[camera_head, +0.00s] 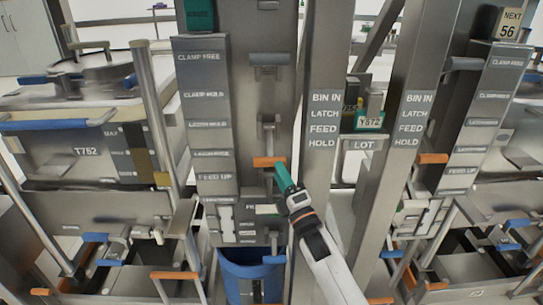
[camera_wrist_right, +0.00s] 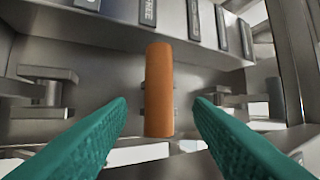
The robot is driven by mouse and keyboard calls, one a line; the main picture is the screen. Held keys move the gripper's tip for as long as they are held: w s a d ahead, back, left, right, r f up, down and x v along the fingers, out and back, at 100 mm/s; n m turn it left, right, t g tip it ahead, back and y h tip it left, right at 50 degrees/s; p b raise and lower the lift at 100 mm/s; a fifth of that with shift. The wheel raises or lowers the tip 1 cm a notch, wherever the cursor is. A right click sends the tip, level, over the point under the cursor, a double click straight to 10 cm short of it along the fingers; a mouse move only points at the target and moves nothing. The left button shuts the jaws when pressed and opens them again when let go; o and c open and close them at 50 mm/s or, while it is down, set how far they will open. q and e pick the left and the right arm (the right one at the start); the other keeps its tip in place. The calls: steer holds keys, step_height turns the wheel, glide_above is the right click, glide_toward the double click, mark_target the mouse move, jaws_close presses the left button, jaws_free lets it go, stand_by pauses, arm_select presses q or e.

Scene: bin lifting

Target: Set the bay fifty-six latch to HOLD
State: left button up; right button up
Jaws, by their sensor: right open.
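My right gripper (camera_head: 286,178) has green fingers and is open at an orange latch handle (camera_head: 265,162) on the middle steel column. In the right wrist view the same orange handle (camera_wrist_right: 159,95) stands between the open fingers (camera_wrist_right: 160,112), with a gap on both sides. The label strip (camera_head: 205,125) beside it reads CLAMP FREE at top and FEED UP low down; the handle is level with the label just above FEED UP, which is hard to read. A sign reading NEXT 56 (camera_head: 510,24) tops the right column, which has its own orange handle (camera_head: 433,158). My left gripper is out of view.
Posts marked BIN IN, LATCH, FEED, HOLD (camera_head: 323,120) stand right of the handle. A LOT plate (camera_head: 362,145) lies between the posts. A bin marked T752 (camera_head: 85,152) is at left. A blue bin (camera_head: 250,270) sits below the column. Bars crowd both sides.

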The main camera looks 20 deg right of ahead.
mark_target(272, 155)
steer(key=x, duration=0.6)
steer(key=shift+w+p, duration=0.2)
steer(key=shift+p, duration=0.1)
steer(key=shift+c, duration=0.2)
jaws_close()
